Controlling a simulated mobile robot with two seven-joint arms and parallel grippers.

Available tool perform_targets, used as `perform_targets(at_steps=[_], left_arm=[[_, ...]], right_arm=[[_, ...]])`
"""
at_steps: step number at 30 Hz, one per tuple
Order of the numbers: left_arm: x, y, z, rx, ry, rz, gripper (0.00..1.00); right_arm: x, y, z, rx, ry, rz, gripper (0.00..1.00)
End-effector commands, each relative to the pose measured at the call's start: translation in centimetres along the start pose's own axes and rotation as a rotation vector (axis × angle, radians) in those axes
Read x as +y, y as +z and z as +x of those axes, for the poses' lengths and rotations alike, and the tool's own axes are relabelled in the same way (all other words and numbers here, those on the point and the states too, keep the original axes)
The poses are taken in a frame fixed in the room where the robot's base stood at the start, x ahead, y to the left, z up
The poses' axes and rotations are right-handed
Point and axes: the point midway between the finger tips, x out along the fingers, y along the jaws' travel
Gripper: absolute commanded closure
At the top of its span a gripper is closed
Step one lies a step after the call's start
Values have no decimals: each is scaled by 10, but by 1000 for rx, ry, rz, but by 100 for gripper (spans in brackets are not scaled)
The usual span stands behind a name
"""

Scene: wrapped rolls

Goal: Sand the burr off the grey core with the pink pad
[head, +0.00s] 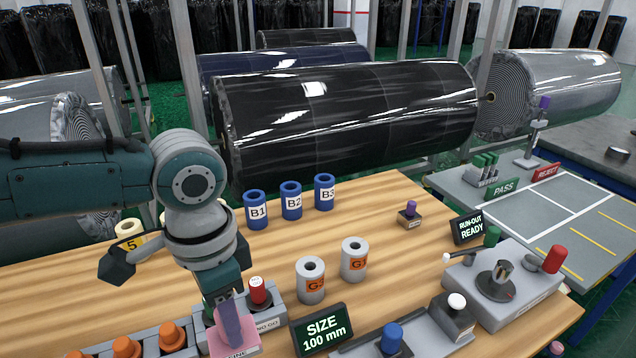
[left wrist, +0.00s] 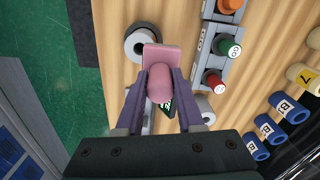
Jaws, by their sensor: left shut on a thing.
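My left gripper (head: 229,318) points down at the front of the bench, shut on the pink pad (head: 240,345), whose label reads "FINE". In the left wrist view the pink pad (left wrist: 160,58) sits between the two purple fingers (left wrist: 160,92). Two grey cores with orange G labels, one (head: 311,283) and another (head: 354,262), stand upright on the bench, right of the gripper. The left wrist view shows a pale ring-shaped piece (left wrist: 137,46) in a dark surround beside the pad. I cannot make out a burr. My right gripper is not in view.
A "SIZE 100 mm" display (head: 322,329) stands right of the pad. A red NO GO gauge (head: 258,291) and orange-topped pieces (head: 172,335) stand nearby in grey holders. Blue cores (head: 291,201) stand farther back. A run-out fixture (head: 505,285) is at right.

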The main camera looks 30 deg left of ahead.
Motion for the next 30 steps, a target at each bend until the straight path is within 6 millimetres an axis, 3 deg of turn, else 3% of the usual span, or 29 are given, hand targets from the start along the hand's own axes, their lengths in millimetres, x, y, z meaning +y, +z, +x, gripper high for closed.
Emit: perform_targets(at_steps=[1,9,30], left_arm=[[0,0,-9,0,0,-1,100],[-1,2,-26,1,0,-3,100],[0,-4,-33,4,-1,-16,100]], right_arm=[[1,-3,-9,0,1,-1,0],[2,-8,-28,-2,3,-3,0],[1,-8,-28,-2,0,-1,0]])
